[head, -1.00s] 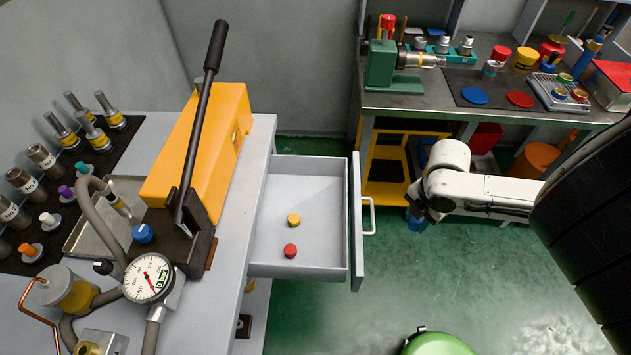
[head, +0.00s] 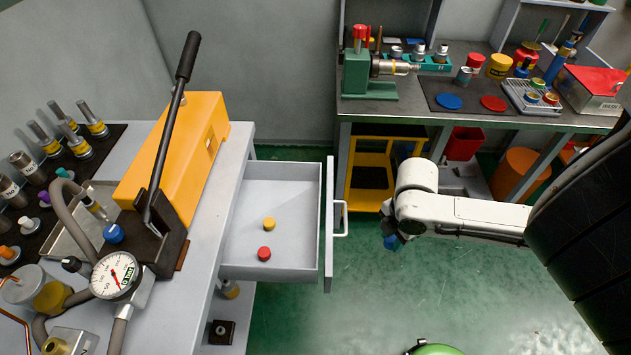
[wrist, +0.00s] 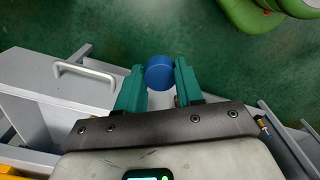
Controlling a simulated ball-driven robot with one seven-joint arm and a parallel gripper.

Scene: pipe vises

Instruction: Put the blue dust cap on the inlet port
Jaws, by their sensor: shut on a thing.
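My gripper (wrist: 160,88) is shut on the blue dust cap (wrist: 160,72), a short round cap between the teal fingertips in the wrist view. In the head view, the cap (head: 390,242) shows at the lower end of my gripper (head: 388,228), above the green floor, to the right of the open drawer and apart from it. A brass fitting (head: 56,346) shows at the lower left on the pump bench; I cannot tell whether it is the inlet port.
The open drawer (head: 300,262) holds a yellow cap (head: 269,223) and a red cap (head: 264,253). The yellow pump (head: 180,150) with its lever and gauge (head: 114,276) stands on the left bench. A back bench (head: 415,108) carries a green vise (head: 360,75).

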